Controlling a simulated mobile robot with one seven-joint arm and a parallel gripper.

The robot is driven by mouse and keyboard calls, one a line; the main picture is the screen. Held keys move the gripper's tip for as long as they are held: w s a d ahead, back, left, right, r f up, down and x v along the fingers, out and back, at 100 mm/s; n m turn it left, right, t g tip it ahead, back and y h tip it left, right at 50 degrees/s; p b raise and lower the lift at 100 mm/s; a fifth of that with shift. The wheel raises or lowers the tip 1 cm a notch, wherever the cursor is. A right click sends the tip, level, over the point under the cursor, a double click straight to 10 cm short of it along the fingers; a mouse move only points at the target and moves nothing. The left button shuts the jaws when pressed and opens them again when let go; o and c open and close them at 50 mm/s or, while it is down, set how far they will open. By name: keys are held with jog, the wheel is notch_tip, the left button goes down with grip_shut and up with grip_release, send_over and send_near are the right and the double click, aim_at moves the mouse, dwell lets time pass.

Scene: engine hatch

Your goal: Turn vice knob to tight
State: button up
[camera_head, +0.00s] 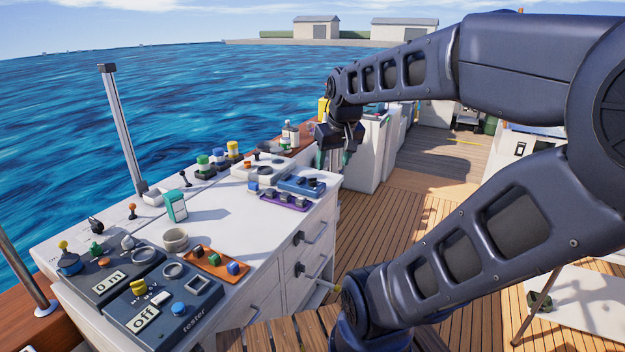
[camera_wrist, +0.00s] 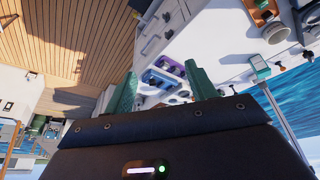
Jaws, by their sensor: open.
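My gripper (camera_head: 332,156) hangs at the far right corner of the white cabinet, with its fingers pointing down. In the wrist view its two green fingers (camera_wrist: 163,88) are wide apart, with nothing held between them. I cannot pick out the vice or its knob for certain in either view. A small rod with a yellowish end (camera_head: 327,286) sticks out near the cabinet's front, partly behind my arm; I cannot tell what it belongs to.
The white cabinet top (camera_head: 225,218) carries a dark switch panel (camera_head: 165,318), an orange tray (camera_head: 216,262), a blue block (camera_head: 301,184) and a purple tray (camera_head: 284,202). A metal post (camera_head: 121,130) rises at its back edge. Wooden deck (camera_head: 385,232) lies open to the right.

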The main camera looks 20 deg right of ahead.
jog(key=w+d+n+g, duration=0.1)
jog(key=w+d+n, duration=0.1)
jog(key=w, duration=1.1)
jog(key=n+g, duration=0.3)
jog(key=n, duration=0.3)
send_over(313, 181)
jog(key=w, duration=0.1)
notch_tip(313, 181, down, 18)
jog(key=f, duration=0.1)
notch_tip(313, 181, down, 10)
jog(key=shift+r, duration=0.1)
jog(key=c, duration=1)
